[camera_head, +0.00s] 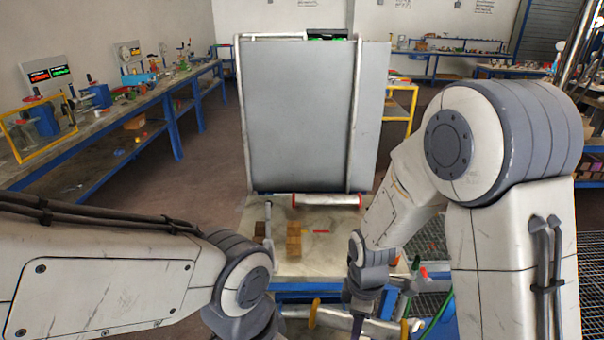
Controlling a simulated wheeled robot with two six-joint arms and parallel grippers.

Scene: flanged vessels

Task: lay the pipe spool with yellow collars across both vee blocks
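The pipe spool with yellow collars (337,319) is a pale pipe at the bottom edge, in front of the table, with one yellow collar (314,313) at left and one at right. My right gripper (358,324) points down at its middle, partly in front of it; whether it touches or grips the pipe is hidden. My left arm's wrist is left of the spool, and its fingertips are below the frame. I cannot make out the vee blocks clearly; brown blocks (293,240) stand on the table.
A pale pipe with red collars (327,200) lies at the table's back, before a large grey panel (300,115). A small red piece (321,232) lies on the table (325,262). Green and red items stand at its right edge. A long workbench (150,105) is at left.

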